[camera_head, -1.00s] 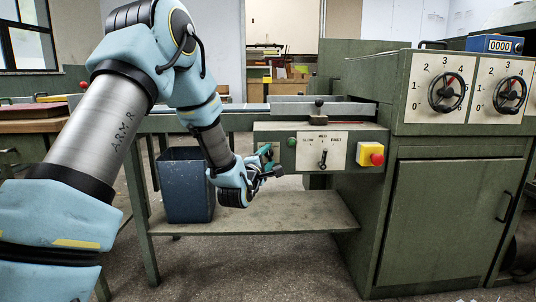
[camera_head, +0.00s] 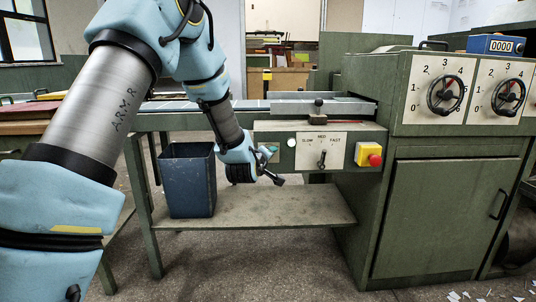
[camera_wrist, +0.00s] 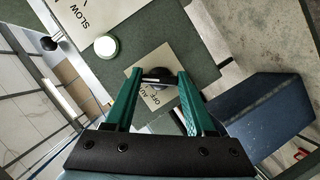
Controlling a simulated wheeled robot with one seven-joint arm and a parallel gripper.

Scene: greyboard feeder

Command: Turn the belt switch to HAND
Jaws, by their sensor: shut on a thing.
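The belt switch (camera_wrist: 152,74) is a dark knob on a small pale plate (camera_wrist: 157,99) whose visible lettering reads OFF and part of AU; HAND cannot be read. The plate looks tilted in the wrist view. My gripper (camera_wrist: 155,77) has its two green fingers on either side of the knob, shut on it. In the head view my gripper (camera_head: 268,153) is at the left end of the green control panel (camera_head: 262,136) and hides the switch.
A pale round lamp (camera_head: 291,143) sits right of my gripper, then a SLOW/MED/FAST lever plate (camera_head: 338,151) and a red stop button on a yellow box (camera_head: 363,153). A dark blue bin (camera_head: 187,183) stands on the shelf below left.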

